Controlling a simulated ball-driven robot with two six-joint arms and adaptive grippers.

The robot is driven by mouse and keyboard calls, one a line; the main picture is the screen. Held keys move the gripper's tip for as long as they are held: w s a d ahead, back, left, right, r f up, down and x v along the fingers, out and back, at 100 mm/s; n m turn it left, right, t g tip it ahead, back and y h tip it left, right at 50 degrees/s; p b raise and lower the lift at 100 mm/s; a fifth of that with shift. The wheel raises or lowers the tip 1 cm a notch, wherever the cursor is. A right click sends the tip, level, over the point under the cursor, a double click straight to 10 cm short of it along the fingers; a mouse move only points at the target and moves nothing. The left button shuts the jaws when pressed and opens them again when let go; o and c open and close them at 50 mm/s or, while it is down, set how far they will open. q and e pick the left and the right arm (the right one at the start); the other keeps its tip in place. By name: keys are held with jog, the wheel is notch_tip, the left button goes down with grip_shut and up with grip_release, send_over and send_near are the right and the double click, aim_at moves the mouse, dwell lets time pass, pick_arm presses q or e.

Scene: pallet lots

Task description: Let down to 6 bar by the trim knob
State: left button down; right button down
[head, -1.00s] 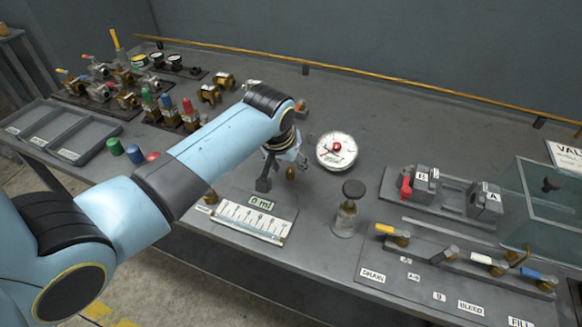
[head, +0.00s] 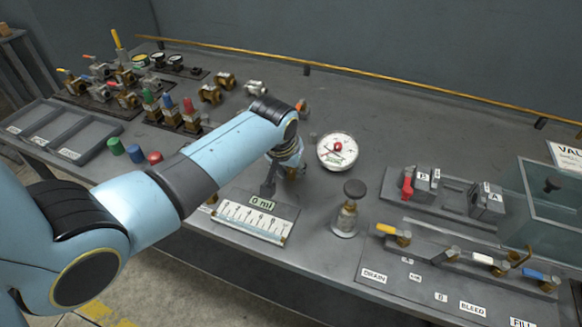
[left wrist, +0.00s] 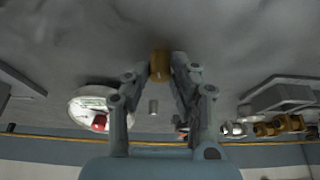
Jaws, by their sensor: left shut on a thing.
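My left gripper (head: 284,178) points down at the bench left of the round white gauge (head: 337,151). In the left wrist view the fingers (left wrist: 160,72) are closed around a small brass knob (left wrist: 160,64), which looks like the trim knob. In the head view the gripper mostly hides this knob. My right gripper is not in view.
A scale board marked 0 ml (head: 243,216) lies in front of the gripper. A black-topped glass and brass piece (head: 346,210) stands to the right. Levered valves (head: 490,263) and a clear tank (head: 545,205) are farther right. Colored-capped fittings (head: 170,110) stand left.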

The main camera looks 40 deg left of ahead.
pick_arm(q)
jog(key=shift+r+m+p, duration=0.2)
jog(key=shift+m+p, duration=0.3)
jog(key=shift+p, duration=0.2)
jog(key=shift+m+h+p, duration=0.3)
jog(key=shift+m+h, duration=0.1)
jog(key=shift+f, duration=0.2)
jog(key=c, duration=1.1)
grip_release()
